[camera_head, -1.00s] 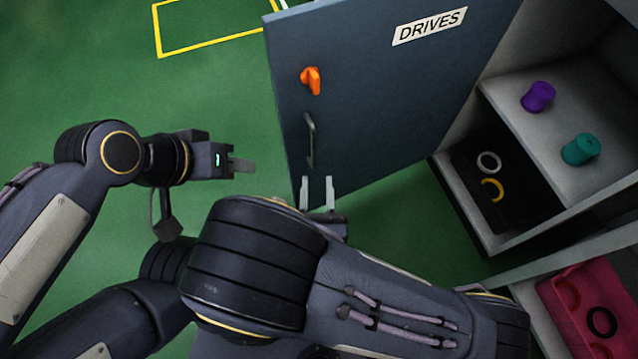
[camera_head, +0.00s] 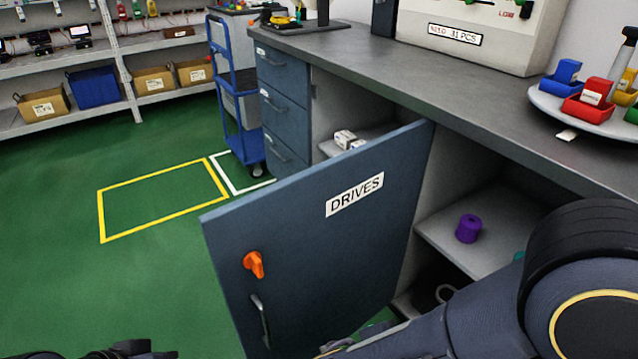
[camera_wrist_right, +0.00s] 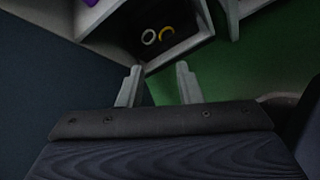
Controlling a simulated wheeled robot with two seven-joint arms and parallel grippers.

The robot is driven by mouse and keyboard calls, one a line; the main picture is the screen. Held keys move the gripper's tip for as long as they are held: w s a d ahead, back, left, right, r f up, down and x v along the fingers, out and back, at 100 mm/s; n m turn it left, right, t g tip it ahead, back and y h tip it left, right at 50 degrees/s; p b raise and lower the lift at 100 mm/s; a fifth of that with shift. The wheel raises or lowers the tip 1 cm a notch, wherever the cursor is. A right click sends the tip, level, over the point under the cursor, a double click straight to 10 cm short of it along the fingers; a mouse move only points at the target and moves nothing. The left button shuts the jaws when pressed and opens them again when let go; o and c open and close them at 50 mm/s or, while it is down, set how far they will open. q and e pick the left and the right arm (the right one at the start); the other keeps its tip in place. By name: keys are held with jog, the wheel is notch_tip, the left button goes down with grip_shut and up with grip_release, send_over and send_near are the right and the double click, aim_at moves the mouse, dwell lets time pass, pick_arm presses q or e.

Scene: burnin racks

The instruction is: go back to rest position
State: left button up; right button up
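My right gripper (camera_wrist_right: 158,85) shows in the right wrist view with its two fingers apart and nothing between them. It points toward the open cabinet, with the dark inside of a door at the left. In the head view my right arm crosses the lower right, and its gripper is hidden. Of my left arm only a dark piece shows at the bottom left edge of the head view; the left gripper is not seen. The cabinet door (camera_head: 310,235), labelled DRIVES, stands open with an orange latch (camera_head: 254,264) and a handle (camera_head: 261,322).
A purple spool (camera_head: 468,228) stands on the cabinet shelf. A white ring (camera_wrist_right: 149,36) and a yellow ring (camera_wrist_right: 166,32) lie in a dark compartment. The worktop (camera_head: 440,95) carries a round tray (camera_head: 590,112) of coloured bins. A blue cart (camera_head: 243,140) stands behind. Green floor at left is clear.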

jog(key=s+d+m+g+y, duration=0.5)
jog(key=s+m+g+y, duration=0.15)
jog(key=m, duration=0.45)
notch_tip(320, 180, up, 38)
jog(key=m+t+y+p, duration=0.5)
jog(key=m+p, duration=0.4)
jog(key=p, duration=2.1)
jog(key=shift+s+f+m+t+y, duration=0.15)
jog(key=shift+s+m+t+y, duration=0.2)
jog(key=shift+y, duration=0.2)
jog(key=shift+s, duration=0.1)
